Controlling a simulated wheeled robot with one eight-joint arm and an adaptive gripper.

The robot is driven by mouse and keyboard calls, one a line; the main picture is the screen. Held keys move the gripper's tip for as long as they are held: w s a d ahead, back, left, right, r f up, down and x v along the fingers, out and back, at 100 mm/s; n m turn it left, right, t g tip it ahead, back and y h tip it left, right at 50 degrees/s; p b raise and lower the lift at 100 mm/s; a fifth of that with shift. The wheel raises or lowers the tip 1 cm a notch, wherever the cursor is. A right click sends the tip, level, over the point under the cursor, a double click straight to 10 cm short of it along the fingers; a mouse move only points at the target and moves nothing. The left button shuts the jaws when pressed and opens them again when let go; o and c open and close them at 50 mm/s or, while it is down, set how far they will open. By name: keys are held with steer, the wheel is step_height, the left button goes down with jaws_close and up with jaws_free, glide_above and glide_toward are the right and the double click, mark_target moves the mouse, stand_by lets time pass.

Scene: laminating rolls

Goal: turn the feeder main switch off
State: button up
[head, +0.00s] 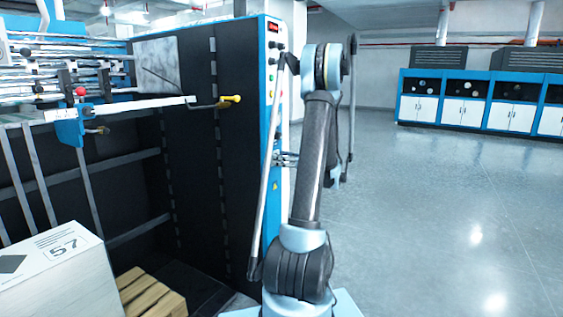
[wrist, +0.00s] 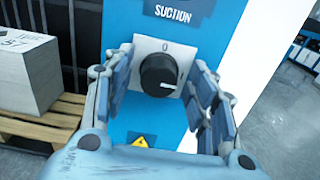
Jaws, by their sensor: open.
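A black rotary knob (wrist: 154,81) sits on a pale square plate (wrist: 148,47) on the blue panel in the wrist view. A "0" is printed on the plate above the knob. A white mark on the knob points right and slightly down, away from the "0". My gripper (wrist: 161,72) is open, with one finger on each side of the knob. Both fingers overlap the plate's edges in the picture; I cannot tell whether they touch anything. In the head view my arm hides most of the panel around the knob.
A "SUCTION" label (wrist: 173,14) is above the plate and a yellow warning sticker (wrist: 141,141) below. The tall black and blue machine (head: 190,150) stands left of my arm. A white stack marked 57 (head: 62,275) lies front left. Open floor (head: 450,200) is to the right.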

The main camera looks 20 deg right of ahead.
steer(key=c, duration=1)
steer(key=shift+c, duration=0.2)
steer(key=shift+n, duration=0.3)
steer(key=shift+s+a+f+n, duration=0.1)
steer(key=shift+s+f+n, duration=0.05)
steer(key=shift+n, duration=4.2)
steer(key=shift+s+a+f+n, duration=0.1)
steer(key=shift+n, duration=4.25)
